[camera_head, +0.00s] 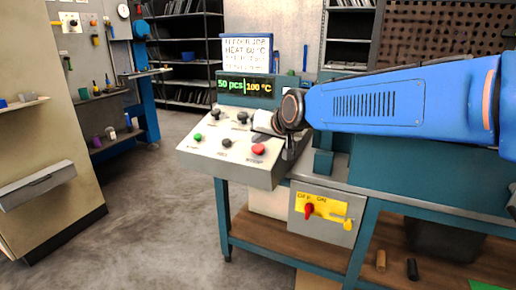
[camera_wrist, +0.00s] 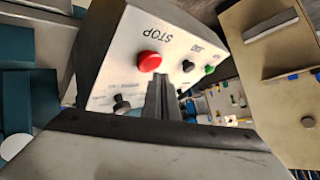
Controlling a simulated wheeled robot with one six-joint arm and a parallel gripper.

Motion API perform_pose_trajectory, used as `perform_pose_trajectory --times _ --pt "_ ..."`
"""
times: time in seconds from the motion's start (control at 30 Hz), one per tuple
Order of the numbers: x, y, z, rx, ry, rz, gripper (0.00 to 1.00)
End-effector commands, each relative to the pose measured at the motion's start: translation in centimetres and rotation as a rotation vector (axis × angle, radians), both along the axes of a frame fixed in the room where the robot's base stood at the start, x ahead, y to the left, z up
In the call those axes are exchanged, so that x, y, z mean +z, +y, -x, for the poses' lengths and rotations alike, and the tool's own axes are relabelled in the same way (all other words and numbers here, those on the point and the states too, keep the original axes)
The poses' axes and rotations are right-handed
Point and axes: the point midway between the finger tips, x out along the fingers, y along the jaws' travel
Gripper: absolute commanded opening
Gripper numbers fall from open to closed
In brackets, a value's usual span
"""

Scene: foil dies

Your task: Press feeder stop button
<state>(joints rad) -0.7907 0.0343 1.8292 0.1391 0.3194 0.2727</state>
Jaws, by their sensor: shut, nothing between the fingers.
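The red button (camera_head: 258,149) sits at the front right of the sloped white control panel (camera_head: 209,153). In the wrist view the red button (camera_wrist: 149,61) has the word STOP printed beside it, seen upside down. My gripper (camera_head: 288,153) is at the panel's right side, just right of the red button in the head view. In the wrist view my gripper (camera_wrist: 161,84) is shut and empty, its tips close beside the button in the picture. I cannot tell whether they touch the panel. The button's top is uncovered.
A green button (camera_head: 197,137) and several black knobs, one of them (camera_head: 227,142) left of the red button, share the panel. A display (camera_head: 245,87) reads 50 pcs and 100 °C. Below is a switch box (camera_head: 326,231) with a red OFF/ON switch (camera_head: 309,209). Open floor lies left.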

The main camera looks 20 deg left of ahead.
Motion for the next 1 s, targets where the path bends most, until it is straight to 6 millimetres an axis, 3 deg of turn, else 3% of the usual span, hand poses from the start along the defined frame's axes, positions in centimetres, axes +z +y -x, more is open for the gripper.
perform_pose_trajectory --times 0.27,0.8,1.0 --pt "0.4 0.0 0.1 0.000 -0.001 -0.001 0.00" --pt "4.4 0.1 1.4 0.000 -0.001 -0.002 0.00" --pt "4.8 0.1 1.5 0.000 0.000 0.000 0.00"
